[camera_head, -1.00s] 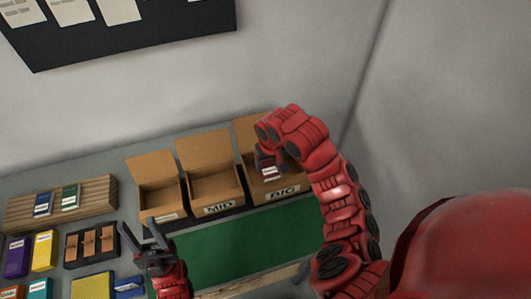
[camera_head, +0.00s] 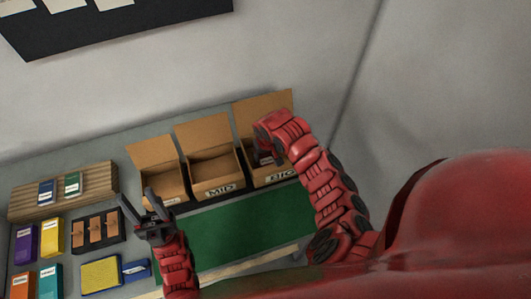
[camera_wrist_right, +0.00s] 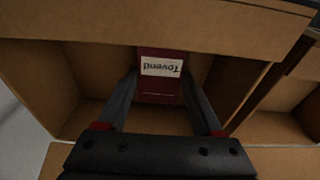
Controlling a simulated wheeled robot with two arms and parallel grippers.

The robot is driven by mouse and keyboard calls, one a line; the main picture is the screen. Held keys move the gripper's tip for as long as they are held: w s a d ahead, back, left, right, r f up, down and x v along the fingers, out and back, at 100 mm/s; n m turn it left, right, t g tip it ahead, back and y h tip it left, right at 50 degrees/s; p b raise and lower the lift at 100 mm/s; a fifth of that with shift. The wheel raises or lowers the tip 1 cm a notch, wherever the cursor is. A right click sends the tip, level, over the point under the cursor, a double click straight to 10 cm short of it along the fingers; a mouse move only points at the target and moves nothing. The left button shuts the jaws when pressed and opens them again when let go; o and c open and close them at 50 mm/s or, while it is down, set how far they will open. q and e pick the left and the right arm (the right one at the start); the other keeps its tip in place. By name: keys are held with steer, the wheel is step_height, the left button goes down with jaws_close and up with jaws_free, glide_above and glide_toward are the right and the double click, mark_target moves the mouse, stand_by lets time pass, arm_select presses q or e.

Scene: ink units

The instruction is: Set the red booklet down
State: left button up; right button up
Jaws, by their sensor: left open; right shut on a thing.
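The red booklet (camera_wrist_right: 161,92), with a white "Tovend" label, is between the fingers of my right gripper (camera_wrist_right: 160,80) in the right wrist view. Cardboard walls surround it there. In the head view my right gripper (camera_head: 264,157) is at the cardboard box marked BIG (camera_head: 285,175), with its fingers down at the box opening. The booklet is mostly hidden there by my arm. I cannot tell whether it touches the box floor. My left gripper (camera_head: 138,202) is open and empty, over the table left of the green mat.
The MID box (camera_head: 219,191) and a smaller box (camera_head: 155,152) stand left of BIG, lids up. A green mat (camera_head: 235,232) lies clear in front. Left are a wooden stand (camera_head: 100,178), a dark tray (camera_head: 78,238), a yellow pad (camera_head: 100,273) and several coloured booklets.

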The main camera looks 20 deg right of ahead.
mark_target(266, 159)
steer(key=shift+f, duration=0.1)
steer(key=shift+f, duration=0.15)
steer(key=o, duration=1.4)
steer(key=shift+r, duration=0.3)
steer(key=r+b, duration=0.1)
steer(key=r, duration=0.1)
steer(key=r+b, duration=0.1)
steer(key=r, duration=0.1)
steer(key=r+b, duration=0.1)
steer(key=r, duration=0.2)
steer(key=shift+s, duration=0.4)
steer(key=shift+s+r+p, duration=0.25)
steer(key=shift+r+p, duration=0.1)
steer(key=shift+r, duration=0.85)
steer(key=shift+s+r+p, duration=0.25)
steer(key=shift+r+p, duration=0.05)
steer(key=shift+r, duration=0.85)
